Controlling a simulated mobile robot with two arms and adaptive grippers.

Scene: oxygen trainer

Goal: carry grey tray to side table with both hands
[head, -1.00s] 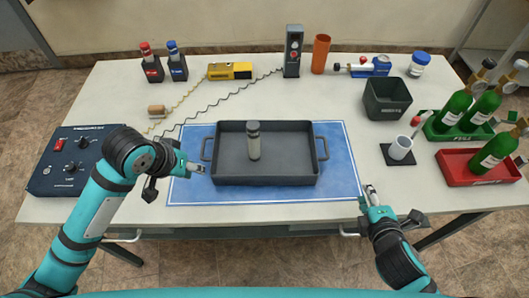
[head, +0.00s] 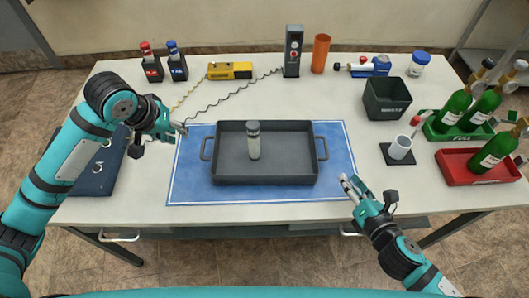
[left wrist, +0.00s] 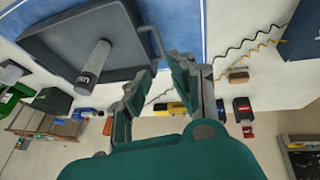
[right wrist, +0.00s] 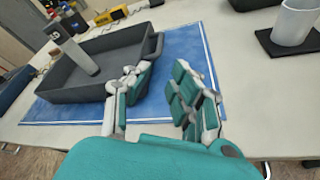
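The grey tray (head: 265,182) sits flat on a blue mat (head: 345,165) on the workbench, a loop handle at each short end. A pale cylinder with a dark cap (head: 253,141) stands inside it. My left gripper (head: 182,129) is open and empty, apart from the tray's left handle; the tray (left wrist: 45,45) also shows in the left wrist view. My right gripper (head: 350,184) is open and empty, off the tray's front right corner; the right wrist view shows the tray (right wrist: 80,95) beyond its fingers. I cannot identify the side table for certain.
A blue control box (head: 90,178) lies at left, partly behind my left arm. A dark bin (head: 386,98), a white cup (head: 400,148) and green bottles in a green rack (head: 440,133) and red tray (head: 470,175) stand at right. A grey shelf (head: 495,62) is at far right.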

